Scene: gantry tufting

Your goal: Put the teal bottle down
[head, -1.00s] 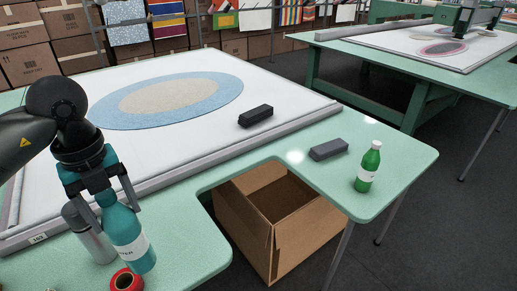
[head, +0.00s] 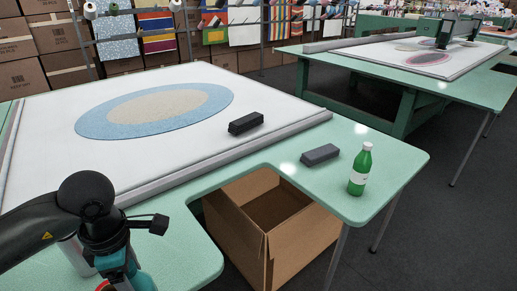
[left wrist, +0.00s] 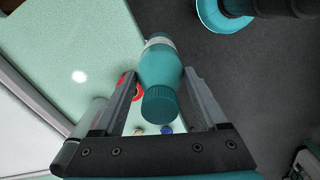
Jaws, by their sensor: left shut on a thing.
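The teal bottle (left wrist: 161,66) stands out in the left wrist view, its ribbed cap (left wrist: 160,103) toward the camera and a pale label band farther down. My left gripper (left wrist: 162,76) is shut on it, with one finger on each side. In the head view the bottle (head: 143,283) shows only as a teal piece at the bottom edge, mostly hidden by my gripper and cut off by the frame. I cannot tell whether its base touches the green table (head: 190,258). My right gripper is in neither view.
A red ring (head: 105,286) and a grey cylinder (head: 76,255) are close to the bottle. A green bottle (head: 359,170), a grey block (head: 320,154) and a black block (head: 246,122) are farther right. An open cardboard box (head: 290,245) stands in the table's recess.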

